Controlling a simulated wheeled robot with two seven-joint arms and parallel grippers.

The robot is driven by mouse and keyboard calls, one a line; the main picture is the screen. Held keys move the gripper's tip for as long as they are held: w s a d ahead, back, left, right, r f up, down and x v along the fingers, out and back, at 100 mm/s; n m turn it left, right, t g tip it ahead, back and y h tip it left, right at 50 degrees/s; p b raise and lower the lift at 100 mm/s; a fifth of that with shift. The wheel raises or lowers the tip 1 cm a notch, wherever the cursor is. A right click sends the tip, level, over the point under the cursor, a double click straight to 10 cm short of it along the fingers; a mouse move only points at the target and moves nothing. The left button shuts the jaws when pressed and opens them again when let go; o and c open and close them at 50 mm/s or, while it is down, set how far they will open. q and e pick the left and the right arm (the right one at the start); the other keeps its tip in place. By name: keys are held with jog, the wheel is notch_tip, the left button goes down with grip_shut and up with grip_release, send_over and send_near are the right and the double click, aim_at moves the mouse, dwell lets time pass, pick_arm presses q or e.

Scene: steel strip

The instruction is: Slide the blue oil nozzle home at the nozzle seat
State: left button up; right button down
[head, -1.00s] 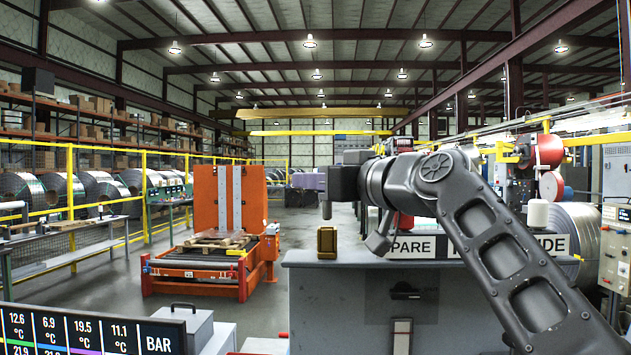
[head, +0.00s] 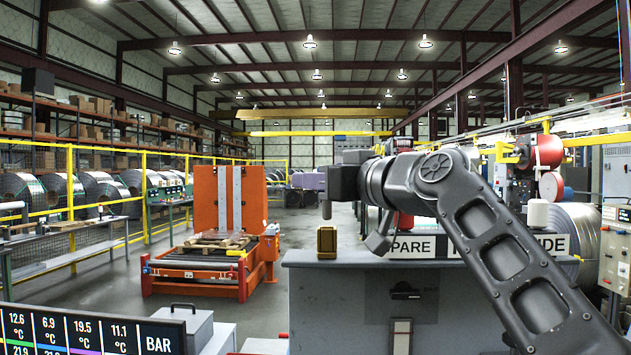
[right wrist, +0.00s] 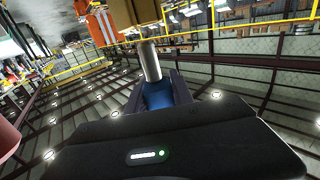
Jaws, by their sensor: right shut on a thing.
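The blue oil nozzle (right wrist: 158,95) is between the fingers of my right gripper (right wrist: 160,92) in the right wrist view. Its silver tip (right wrist: 149,62) sticks out of the blue body towards a brass-coloured block (right wrist: 133,12), which looks like the nozzle seat. In the head view my right gripper (head: 328,194) is above this block (head: 327,241), and the grey tip (head: 326,210) points down at it with a small gap. The blue body does not show in the head view. The inside of the seat is hidden. My left gripper is not in view.
The block stands at the left end of a grey cabinet top (head: 345,258) with label signs (head: 412,246). An orange pallet machine (head: 200,285) stands behind to the left. A display panel (head: 90,330) is at the front left.

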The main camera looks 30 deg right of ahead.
aim_at(331, 211)
jog(key=shift+f, duration=0.15)
dwell(0.8)
jog(key=shift+f+b, duration=0.35)
jog(key=shift+b, duration=0.2)
jog(key=shift+f+b, duration=1.85)
jog(key=c, duration=1)
grip_release()
jog(key=shift+c, duration=0.2)
jog(key=s+b, duration=0.1)
jog(key=s, duration=0.4)
jog(key=s+b, duration=0.1)
jog(key=s, duration=0.1)
jog(key=shift+s+d+b, duration=0.3)
jog(key=shift+s+b, duration=0.05)
jog(key=shift+s, duration=0.05)
